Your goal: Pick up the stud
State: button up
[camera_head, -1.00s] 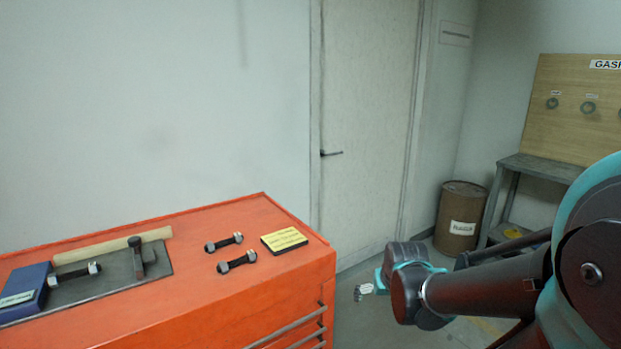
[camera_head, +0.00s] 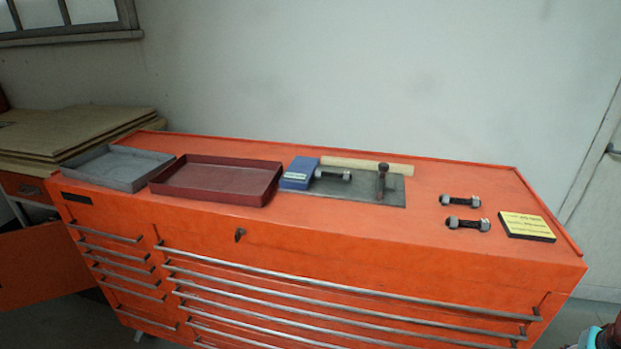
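Two dark studs with silver nuts lie on the right part of the orange tool chest's top: a rear stud (camera_head: 460,201) and a front stud (camera_head: 467,223), close together and apart from each other. A third stud (camera_head: 332,175) lies on a dark grey plate (camera_head: 350,194), beside a blue box (camera_head: 299,173). I cannot tell which stud the task names. My gripper is not clearly in view now. Only a small dark and teal bit of my arm shows at the lower right corner.
The orange tool chest (camera_head: 300,245) also bears a grey tray (camera_head: 118,167), a dark red tray (camera_head: 215,180), a wooden roll (camera_head: 367,165), an upright dark hammer-like piece (camera_head: 382,181) and a yellow-faced sign (camera_head: 527,226). The top is bare around the two right studs.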

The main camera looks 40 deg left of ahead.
aim_at(320, 173)
jog(key=u, duration=1.55)
jog(key=j+u, duration=0.1)
jog(key=j, duration=0.1)
